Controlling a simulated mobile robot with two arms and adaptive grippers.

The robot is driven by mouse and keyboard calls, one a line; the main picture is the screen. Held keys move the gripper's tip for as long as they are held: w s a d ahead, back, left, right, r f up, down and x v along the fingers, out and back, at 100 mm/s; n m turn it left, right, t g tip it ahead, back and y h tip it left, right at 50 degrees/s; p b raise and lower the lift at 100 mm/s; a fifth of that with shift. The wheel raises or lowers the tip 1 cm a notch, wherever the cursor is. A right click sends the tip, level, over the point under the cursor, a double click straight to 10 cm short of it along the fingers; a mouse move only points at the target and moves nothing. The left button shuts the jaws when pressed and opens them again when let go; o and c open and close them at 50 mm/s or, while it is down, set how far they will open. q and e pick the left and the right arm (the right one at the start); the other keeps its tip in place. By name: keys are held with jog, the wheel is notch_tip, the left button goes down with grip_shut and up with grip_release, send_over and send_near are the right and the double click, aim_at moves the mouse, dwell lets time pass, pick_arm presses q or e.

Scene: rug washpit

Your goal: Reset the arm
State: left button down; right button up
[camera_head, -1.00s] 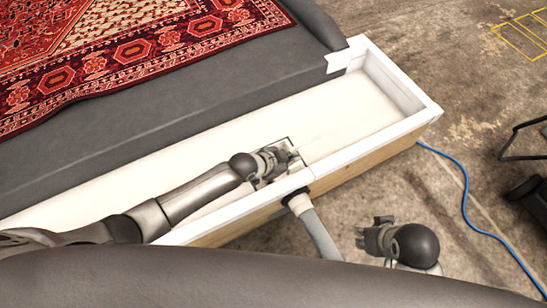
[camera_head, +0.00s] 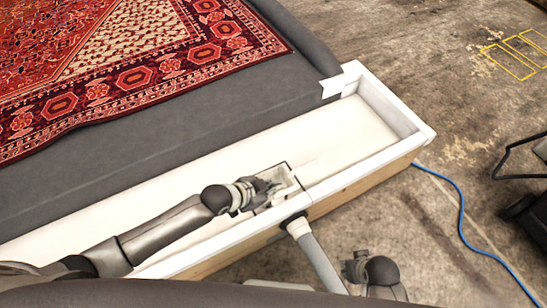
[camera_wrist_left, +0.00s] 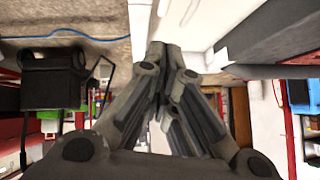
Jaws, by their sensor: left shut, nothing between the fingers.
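My left gripper (camera_head: 268,188) reaches over the white trough, beside the square drain recess (camera_head: 291,187) in its floor. In the left wrist view its fingers (camera_wrist_left: 167,55) are together with nothing between them. My right gripper (camera_head: 355,264) is low in the head view, outside the trough above the concrete floor. It is small and partly cut off, and its finger opening is not clear.
The white trough (camera_head: 340,130) runs along a grey padded slope (camera_head: 200,130) bearing a red patterned rug (camera_head: 110,60). A grey pipe (camera_head: 318,258) leaves the trough's front wall. A blue hose (camera_head: 461,205) lies on the floor, with dark equipment (camera_head: 528,215) at right.

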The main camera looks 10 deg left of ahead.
pick_arm(q)
jog(key=shift+s, duration=0.1)
